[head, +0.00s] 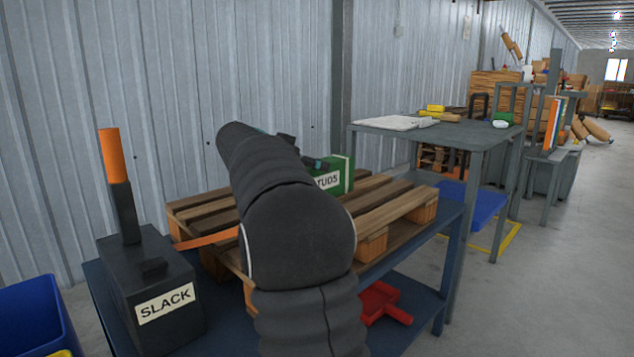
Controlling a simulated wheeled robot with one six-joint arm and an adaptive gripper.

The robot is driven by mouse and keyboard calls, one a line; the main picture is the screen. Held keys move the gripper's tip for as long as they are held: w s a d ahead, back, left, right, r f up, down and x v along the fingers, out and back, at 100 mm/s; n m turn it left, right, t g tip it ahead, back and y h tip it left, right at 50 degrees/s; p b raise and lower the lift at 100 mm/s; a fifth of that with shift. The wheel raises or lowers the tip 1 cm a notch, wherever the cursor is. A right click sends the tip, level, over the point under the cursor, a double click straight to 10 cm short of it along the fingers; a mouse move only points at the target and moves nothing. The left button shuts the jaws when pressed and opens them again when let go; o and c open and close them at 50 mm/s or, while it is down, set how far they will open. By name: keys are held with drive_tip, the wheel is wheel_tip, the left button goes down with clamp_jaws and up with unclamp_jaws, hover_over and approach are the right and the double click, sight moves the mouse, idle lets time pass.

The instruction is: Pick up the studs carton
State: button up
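The studs carton (344,173) is a green box with a white label on which "TUDS" can be read. It stands on the wooden pallet near its back edge, and its left part is hidden behind my arm. My gripper (312,163) shows only as small dark parts beyond my arm, at the carton's upper left. The fingertips are mostly hidden, so I cannot tell whether they touch the carton or how far apart they are.
The pallet (395,209) rests on a dark blue bench (450,218). A black box labelled SLACK (150,290) with an orange-topped handle stands at left. A grey table (440,135) stands behind right. The right-hand floor is clear.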

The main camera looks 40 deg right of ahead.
drive_tip(key=shift+x, duration=0.8)
drive_tip(key=shift+a, duration=0.1)
drive_tip(key=c, duration=1.5)
